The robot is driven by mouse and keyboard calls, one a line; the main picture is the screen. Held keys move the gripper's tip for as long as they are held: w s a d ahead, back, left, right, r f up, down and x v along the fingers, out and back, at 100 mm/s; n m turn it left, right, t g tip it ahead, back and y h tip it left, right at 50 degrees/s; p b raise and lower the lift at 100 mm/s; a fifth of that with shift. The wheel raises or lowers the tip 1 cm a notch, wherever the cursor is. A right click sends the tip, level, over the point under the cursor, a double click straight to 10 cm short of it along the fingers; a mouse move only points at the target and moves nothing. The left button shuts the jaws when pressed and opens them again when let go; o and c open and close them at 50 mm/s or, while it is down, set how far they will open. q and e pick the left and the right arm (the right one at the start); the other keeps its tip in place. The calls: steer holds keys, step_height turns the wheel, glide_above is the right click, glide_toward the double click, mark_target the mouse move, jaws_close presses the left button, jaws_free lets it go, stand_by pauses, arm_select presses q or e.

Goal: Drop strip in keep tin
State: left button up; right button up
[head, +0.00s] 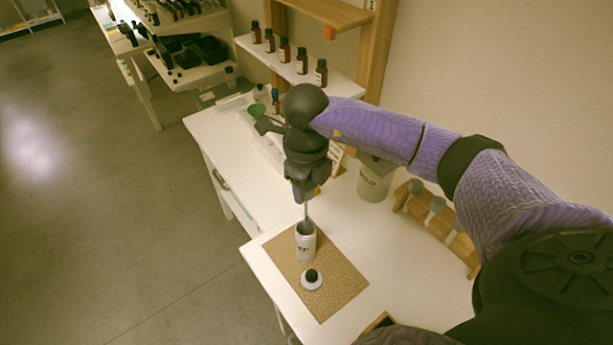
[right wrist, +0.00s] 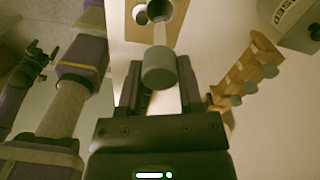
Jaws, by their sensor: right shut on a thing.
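My right gripper (head: 303,192) is shut on the pale, narrow strip (head: 306,212) by its grey cylindrical grip (right wrist: 158,70). It holds the strip upright, directly above the white keep tin (head: 306,246). The strip's lower end meets the tin's dark open mouth; I cannot tell how far inside it is. In the right wrist view the strip (right wrist: 159,38) points toward the tin's mouth. The tin's lid (head: 311,281), white with a black knob, lies on the mat in front of it. Part of my left arm shows at the left of the wrist view; its jaw state is unclear.
The tin and lid are on a cork mat (head: 336,268) on the white table (head: 402,295). A larger jar (head: 374,182), marked "USED" in part, stands behind to the right. A wooden rack (head: 437,225) with grey-topped pieces is at right. Brown bottles (head: 285,50) line a shelf behind.

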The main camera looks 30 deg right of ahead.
mark_target(306, 213)
step_height(306, 213, down, 8)
steer(key=b, duration=0.6)
steer(key=shift+r, duration=0.15)
steer(key=shift+f, duration=0.35)
steer(key=shift+f+b, duration=0.15)
steer(key=shift+b, duration=0.15)
